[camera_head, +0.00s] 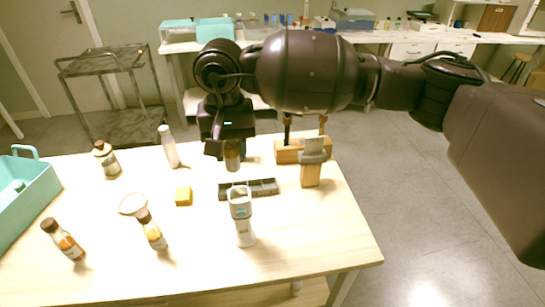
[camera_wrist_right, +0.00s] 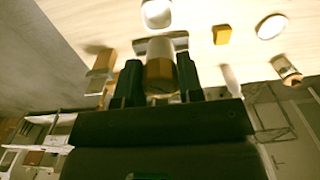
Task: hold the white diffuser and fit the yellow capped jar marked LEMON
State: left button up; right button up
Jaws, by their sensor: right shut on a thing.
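My right gripper (camera_head: 231,158) reaches over the far side of the table and is shut on a small amber jar (camera_head: 232,150). In the right wrist view the jar (camera_wrist_right: 160,72) sits between the two dark fingers (camera_wrist_right: 160,82); its pale upper part and orange-brown side show. Its marking and cap colour cannot be made out. The white diffuser (camera_head: 244,225) stands upright near the table's front, apart from the gripper, its grey open holder on top. It also shows in the right wrist view (camera_wrist_right: 157,14). My left gripper is not in view.
A dark slotted rack (camera_head: 262,187) lies between gripper and diffuser. A yellow block (camera_head: 183,196), white round dish (camera_head: 133,204), white bottle (camera_head: 169,148) and several brown-capped bottles (camera_head: 64,241) stand left. A wooden stand (camera_head: 311,174) is right; a teal crate (camera_head: 35,195) is far left.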

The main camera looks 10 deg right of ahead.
aim_at(235, 164)
jog(key=shift+w+a+f+m, duration=0.15)
jog(key=shift+a+m, duration=0.15)
jog(key=shift+m, duration=0.2)
jog(key=shift+w+d+f+m, duration=0.1)
jog(key=shift+d+m, duration=0.4)
jog(key=shift+m, duration=0.5)
jog(key=shift+f, duration=2)
